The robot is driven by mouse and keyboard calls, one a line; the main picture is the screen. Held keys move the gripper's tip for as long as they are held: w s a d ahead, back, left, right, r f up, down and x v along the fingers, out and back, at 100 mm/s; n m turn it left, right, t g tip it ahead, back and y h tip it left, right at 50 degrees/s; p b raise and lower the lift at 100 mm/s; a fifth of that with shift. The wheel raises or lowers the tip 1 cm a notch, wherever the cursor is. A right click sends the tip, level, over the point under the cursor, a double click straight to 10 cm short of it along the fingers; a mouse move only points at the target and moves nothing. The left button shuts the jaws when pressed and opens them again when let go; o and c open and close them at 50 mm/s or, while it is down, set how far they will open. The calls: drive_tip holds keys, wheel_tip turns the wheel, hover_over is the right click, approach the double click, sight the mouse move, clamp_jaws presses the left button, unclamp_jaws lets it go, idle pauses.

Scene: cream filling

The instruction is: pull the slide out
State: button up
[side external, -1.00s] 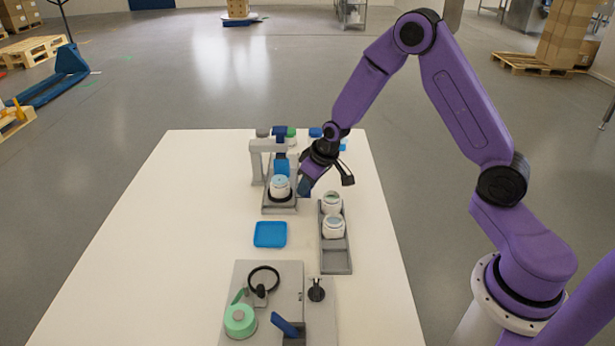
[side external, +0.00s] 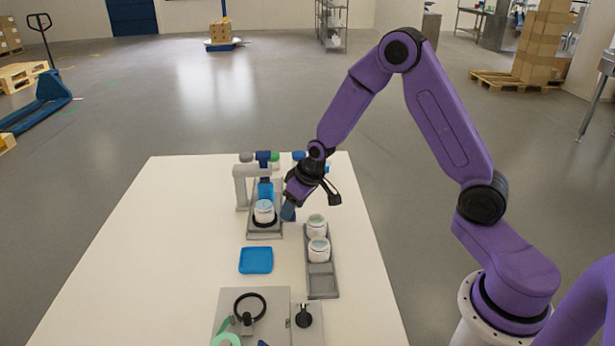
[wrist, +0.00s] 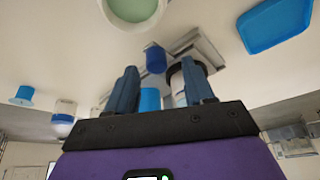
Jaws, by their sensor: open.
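The filling station (side external: 241,188) is a grey upright frame with blue parts on a grey base at the back of the table. A white jar (side external: 264,208) with a pale blue top stands in a dark ring at its front. The slide appears to be the grey plate (side external: 262,234) under this jar; its edges are hard to tell from the base. My gripper (side external: 289,213) is open, tilted down, just right of the jar. In the wrist view my open fingers (wrist: 160,80) frame blue and white parts of the station; contact cannot be told.
A grey tray (side external: 322,284) holds two white jars (side external: 318,250) right of the station. A blue square dish (side external: 256,260) lies in front of it. A grey board (side external: 270,301) with a black ring is nearest. The table's left side is clear.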

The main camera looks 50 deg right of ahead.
drive_tip(key=v, duration=1.5)
drive_tip(key=shift+s+r, duration=0.2)
drive_tip(key=shift+r, duration=0.15)
drive_tip(key=s+a+n+g, duration=0.2)
drive_tip(key=s+n, duration=0.3)
drive_tip(key=s, duration=0.9)
drive_tip(key=s+a+f+n+g, duration=0.1)
drive_tip(key=s+a+n, duration=0.3)
drive_tip(key=s, duration=1.1)
drive_tip(key=shift+a+n+g, duration=0.25)
drive_tip(key=shift+n+g, duration=0.35)
drive_tip(key=shift+n, duration=0.1)
drive_tip(key=shift+f, duration=0.1)
